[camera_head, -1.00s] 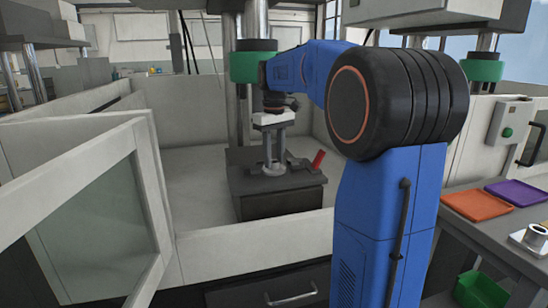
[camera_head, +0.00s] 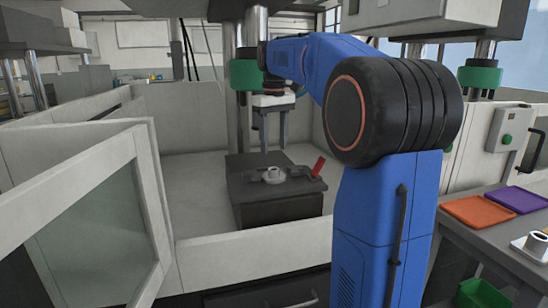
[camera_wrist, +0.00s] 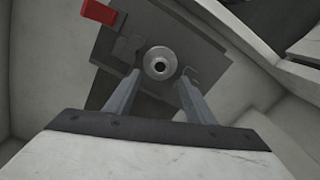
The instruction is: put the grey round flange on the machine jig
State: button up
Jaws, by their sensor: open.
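The grey round flange (camera_head: 274,174) rests on top of the dark machine jig (camera_head: 252,209) inside the machine enclosure. In the wrist view the flange (camera_wrist: 160,63) shows from above as a round disc with a raised hub and a dark centre hole, and the jig's plate (camera_wrist: 200,48) lies around and under it. My gripper (camera_head: 273,150) is open and empty above the flange, pointing down. In the wrist view its two fingers (camera_wrist: 159,82) stand apart on either side, below the flange in the picture. No finger appears to touch the flange.
A red handle (camera_head: 319,165) sticks up at the jig's right side; it also shows in the wrist view (camera_wrist: 98,12). Low enclosure walls (camera_head: 265,249) and an open glazed door (camera_head: 88,215) surround the jig. Orange (camera_head: 477,210) and purple (camera_head: 516,196) trays lie on the right bench.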

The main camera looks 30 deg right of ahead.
jog(key=shift+r, duration=2.35)
jog(key=s+a+f+t, duration=0.1)
jog(key=s+a+f, duration=0.35)
jog(key=s, duration=0.25)
jog(key=s+a+f+t, duration=0.1)
jog(key=s+a+f, duration=0.35)
jog(key=s, duration=0.25)
jog(key=s+a+f+t, duration=0.1)
jog(key=s+a+f, duration=0.2)
jog(key=s+f, duration=0.5)
jog(key=s+a+f+m+t, duration=0.1)
jog(key=s+a+f, duration=0.2)
jog(key=s+f, duration=0.5)
notch_tip(320, 180, down, 2)
jog(key=shift+a+f+t, duration=0.25)
jog(key=shift+a+t, duration=0.15)
jog(key=shift+s, duration=0.1)
